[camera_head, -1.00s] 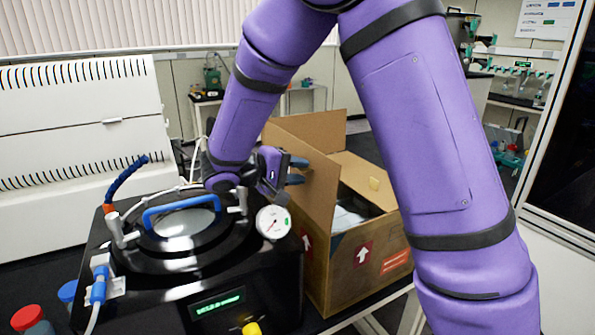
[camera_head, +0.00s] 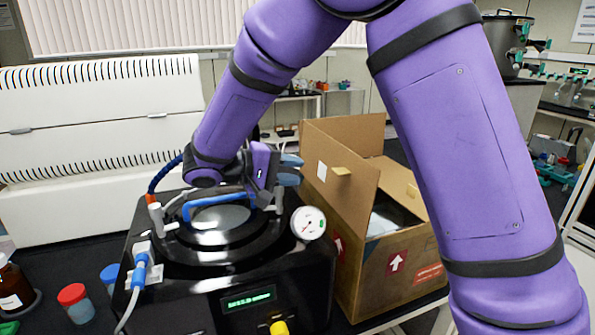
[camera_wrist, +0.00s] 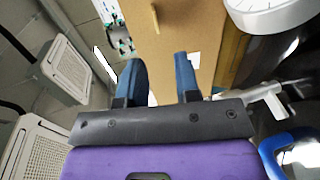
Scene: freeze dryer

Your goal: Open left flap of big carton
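The big cardboard carton (camera_head: 395,285) stands to the right of the black machine. Its left flap (camera_head: 347,205) stands upright, with a small tan tab and a white label on its outer face. My gripper (camera_head: 290,170) is left of this flap, above the machine, its fingers pointing right toward the flap and apart from the tab. In the wrist view my gripper (camera_wrist: 160,75) has two blue fingers spread with nothing between them. The flap (camera_wrist: 190,30) is beyond them, its tab near the top.
The freeze dryer (camera_head: 225,262) lies below my gripper, with a blue handle (camera_head: 215,203) and a round gauge (camera_head: 308,223) close to the carton. Red-capped (camera_head: 73,295) and blue-capped jars and a brown bottle (camera_head: 14,287) stand at left. The carton's back flap (camera_head: 350,132) also stands up.

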